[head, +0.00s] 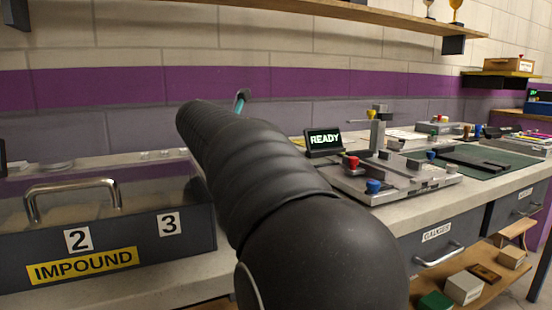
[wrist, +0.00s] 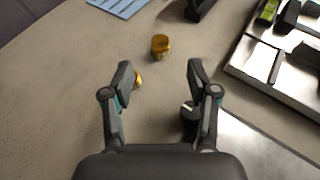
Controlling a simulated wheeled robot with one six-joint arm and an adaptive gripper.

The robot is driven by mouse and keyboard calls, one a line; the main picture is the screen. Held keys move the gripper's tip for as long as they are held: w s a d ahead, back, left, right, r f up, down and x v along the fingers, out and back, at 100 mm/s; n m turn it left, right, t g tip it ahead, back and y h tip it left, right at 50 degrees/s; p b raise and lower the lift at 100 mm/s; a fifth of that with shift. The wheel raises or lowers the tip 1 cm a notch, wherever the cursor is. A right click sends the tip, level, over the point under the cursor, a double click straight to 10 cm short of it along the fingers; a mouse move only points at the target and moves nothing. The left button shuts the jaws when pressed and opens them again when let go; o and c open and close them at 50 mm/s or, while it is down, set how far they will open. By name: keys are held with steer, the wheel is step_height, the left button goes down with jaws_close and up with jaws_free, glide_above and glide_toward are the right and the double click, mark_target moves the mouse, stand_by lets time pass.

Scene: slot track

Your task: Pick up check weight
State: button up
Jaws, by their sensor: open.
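A short brass-coloured cylinder (wrist: 160,46), which looks like a check weight, stands on the pale worktop just beyond my fingertips in the wrist view. A second, smaller brass piece (wrist: 138,78) is partly hidden behind my left finger. I cannot tell which of the two is the check weight. My gripper (wrist: 159,75) is open and empty, its fingers spread above the worktop. Neither brass piece shows in the head view, where my dark arm covers the middle of the bench.
A dark round object (wrist: 189,112) is partly behind my right finger. A metal fixture (wrist: 270,65) lies to the right, a blue pad (wrist: 120,6) at the top. The head view shows the READY display (head: 324,139), the gauge fixture (head: 385,182) and the IMPOUND case (head: 100,270).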

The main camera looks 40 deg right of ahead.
steer(key=x, duration=0.9)
steer(key=shift+d+f+b, duration=0.1)
steer(key=shift+b, duration=0.25)
jaws_close()
